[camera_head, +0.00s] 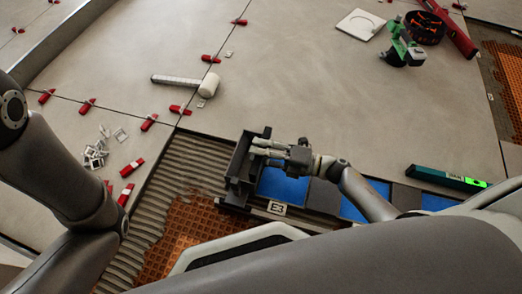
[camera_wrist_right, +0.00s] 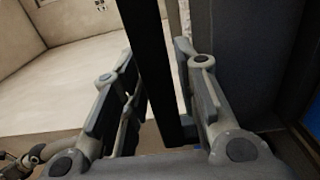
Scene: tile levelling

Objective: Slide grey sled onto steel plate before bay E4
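The grey sled (camera_head: 239,163), a dark box-like body with upright walls, stands at the left end of the strip of bays, behind the label E3 (camera_head: 276,208). My right gripper (camera_head: 262,147) reaches over it from the right. In the right wrist view, its two fingers (camera_wrist_right: 158,90) stand on either side of the sled's dark upright wall (camera_wrist_right: 152,60), with gaps showing beside it, so it looks open. Dark grey plates (camera_head: 322,196) lie between blue squares (camera_head: 284,187) to the right; I cannot tell which is the steel plate. No E4 label is readable. My left gripper is out of view.
Ribbed mortar (camera_head: 190,160) and an orange mat (camera_head: 190,228) lie left of the sled. A mallet (camera_head: 190,83), red wedges (camera_head: 131,167) and loose clips (camera_head: 95,155) lie on the tiles. A green level (camera_head: 446,177) lies at right. The tile behind is mostly clear.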

